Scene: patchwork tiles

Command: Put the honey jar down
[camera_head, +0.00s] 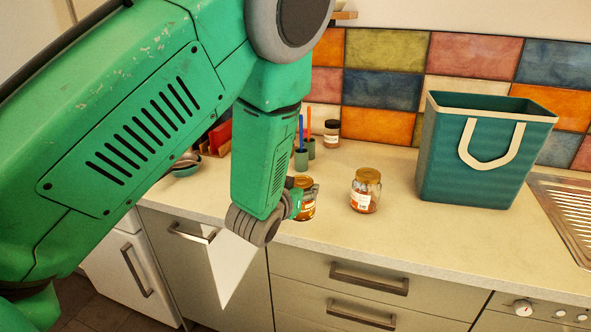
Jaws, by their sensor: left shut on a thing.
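A honey jar (307,209) with a gold lid and a white label is at the counter's front edge, in my left gripper (306,190). The left gripper is shut on this jar, and the fingers and wrist hide its left side. The jar looks upright; I cannot tell whether its base touches the counter (400,232). A similar jar (365,193) with a gold lid and white label stands apart, to the right of the held one. My right gripper is not in view.
A teal bag (470,185) with cream handles stands at the right, beside a metal drainer (570,210). A dark-lidded jar (332,134) and small cups (301,159) holding brushes are at the back. A bowl (186,168) is behind my arm. Counter front centre-right is clear.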

